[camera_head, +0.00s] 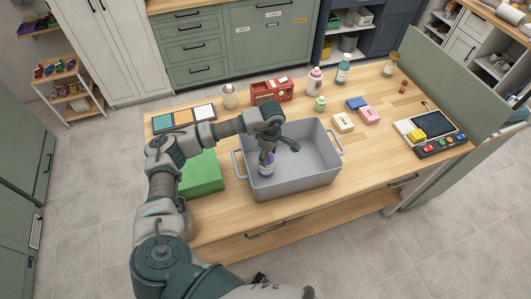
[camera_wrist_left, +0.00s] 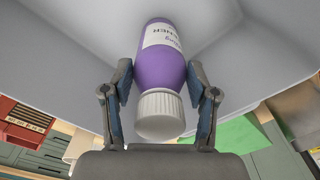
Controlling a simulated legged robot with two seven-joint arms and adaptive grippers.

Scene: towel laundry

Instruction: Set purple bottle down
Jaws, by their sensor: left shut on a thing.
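The purple bottle (camera_head: 266,168) has a white ribbed cap and a white label. It is inside the grey bin (camera_head: 318,187) on the wooden table, in the bin's left part. My left gripper (camera_head: 267,153) reaches down into the bin from above and is shut on the bottle near its capped end. In the left wrist view the bottle (camera_wrist_left: 161,68) lies between the two fingers of the gripper (camera_wrist_left: 160,100), cap toward the palm. Whether the bottle touches the bin floor cannot be told. My right gripper does not show.
A green block (camera_head: 203,173) stands left of the bin. A red box (camera_head: 272,90), a white bottle (camera_head: 314,82) and a small green bottle (camera_head: 320,104) stand behind it. Soap bars (camera_head: 343,122) and a scale-like device (camera_head: 432,130) are to the right. The front table edge is near the bin.

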